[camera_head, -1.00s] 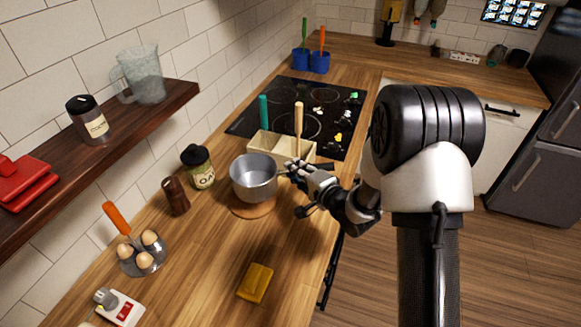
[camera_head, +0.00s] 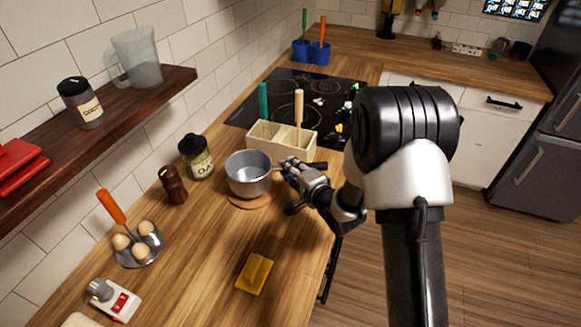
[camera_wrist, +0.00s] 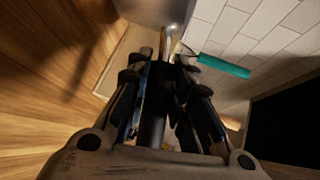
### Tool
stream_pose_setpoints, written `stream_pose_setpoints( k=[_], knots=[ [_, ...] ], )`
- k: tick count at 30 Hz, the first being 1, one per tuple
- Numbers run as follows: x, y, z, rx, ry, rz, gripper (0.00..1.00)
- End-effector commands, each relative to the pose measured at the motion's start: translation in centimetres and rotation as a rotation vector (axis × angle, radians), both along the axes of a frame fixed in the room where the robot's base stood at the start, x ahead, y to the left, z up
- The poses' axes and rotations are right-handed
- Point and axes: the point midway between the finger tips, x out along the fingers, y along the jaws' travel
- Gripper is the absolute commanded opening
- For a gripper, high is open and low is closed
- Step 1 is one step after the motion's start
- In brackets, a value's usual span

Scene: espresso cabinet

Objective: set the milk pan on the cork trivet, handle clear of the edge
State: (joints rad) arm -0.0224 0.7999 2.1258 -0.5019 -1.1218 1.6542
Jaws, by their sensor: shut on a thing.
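The grey metal milk pan (camera_head: 248,175) is upright over the round cork trivet (camera_head: 249,201) in the head view. The trivet's front rim shows below the pan; whether the pan touches it I cannot tell. My gripper (camera_head: 287,168) is to the right of the pan, shut on its handle, which points right toward the counter's front edge. In the wrist view the pan (camera_wrist: 155,9) is at the top and its handle (camera_wrist: 167,42) runs down between the fingers of my gripper (camera_wrist: 160,62). The far end of the handle is hidden there.
A cream utensil box (camera_head: 262,140) stands close behind the pan, with a green and a wooden handle upright. An oats jar (camera_head: 197,158) and a brown mill (camera_head: 173,185) stand to the left. A yellow sponge (camera_head: 254,273) lies in front; the counter between is clear.

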Motion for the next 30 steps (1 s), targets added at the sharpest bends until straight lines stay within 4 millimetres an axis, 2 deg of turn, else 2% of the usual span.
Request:
stream_pose_setpoints(
  k=[6,30],
  knots=[
    [0.1,0.0,-0.9,0.004,-0.008,-0.001,0.00],
    [0.1,0.0,-1.5,0.004,-0.008,-0.001,0.00]
  ],
)
